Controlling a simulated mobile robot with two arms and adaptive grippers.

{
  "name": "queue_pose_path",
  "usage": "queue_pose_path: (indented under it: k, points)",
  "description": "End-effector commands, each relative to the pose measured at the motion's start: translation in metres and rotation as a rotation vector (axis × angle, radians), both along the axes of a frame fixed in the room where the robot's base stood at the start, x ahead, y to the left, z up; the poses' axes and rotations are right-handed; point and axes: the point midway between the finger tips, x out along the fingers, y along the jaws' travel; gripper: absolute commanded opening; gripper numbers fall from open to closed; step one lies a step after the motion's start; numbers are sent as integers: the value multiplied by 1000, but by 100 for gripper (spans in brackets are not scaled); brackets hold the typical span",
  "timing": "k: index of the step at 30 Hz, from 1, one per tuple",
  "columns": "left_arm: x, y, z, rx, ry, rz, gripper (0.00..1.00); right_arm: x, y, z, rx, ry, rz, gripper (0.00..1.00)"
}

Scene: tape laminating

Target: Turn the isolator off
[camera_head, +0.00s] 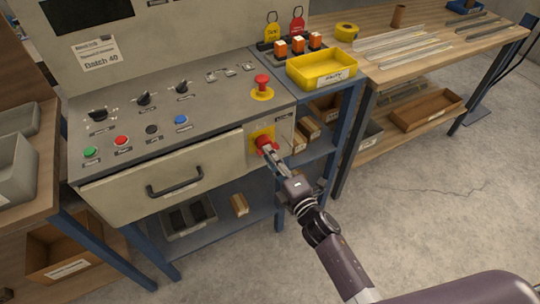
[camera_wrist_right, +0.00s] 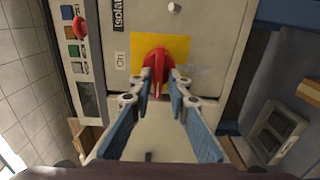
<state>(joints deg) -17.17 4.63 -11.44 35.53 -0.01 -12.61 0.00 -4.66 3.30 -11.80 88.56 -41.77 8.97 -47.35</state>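The isolator is a red rotary handle (camera_head: 264,143) on a yellow plate at the right end of the console's front. My right gripper (camera_head: 273,153) reaches the handle from the lower right. In the right wrist view its fingertips (camera_wrist_right: 160,84) sit on either side of the handle's lower end, closed in on it with little gap showing. My left gripper is not in view.
A red emergency-stop button (camera_head: 262,82) is on the console top above the isolator. A drawer with a black handle (camera_head: 175,177) is to its left. A yellow tray (camera_head: 322,70) stands on the blue shelf at right. The floor in front is clear.

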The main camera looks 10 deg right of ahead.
Motion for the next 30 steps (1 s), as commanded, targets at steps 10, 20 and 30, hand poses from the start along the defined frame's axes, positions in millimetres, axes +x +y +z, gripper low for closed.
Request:
queue_pose_path:
  k: [10, 20, 30]
  points:
    - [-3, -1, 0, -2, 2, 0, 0, -1, 0, 1, 3, -2, 0, 25]
    - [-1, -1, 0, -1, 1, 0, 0, -47, -15, 0, 3, 2, 0, 25]
    - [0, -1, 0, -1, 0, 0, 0, -103, -34, 0, 3, 2, -1, 25]
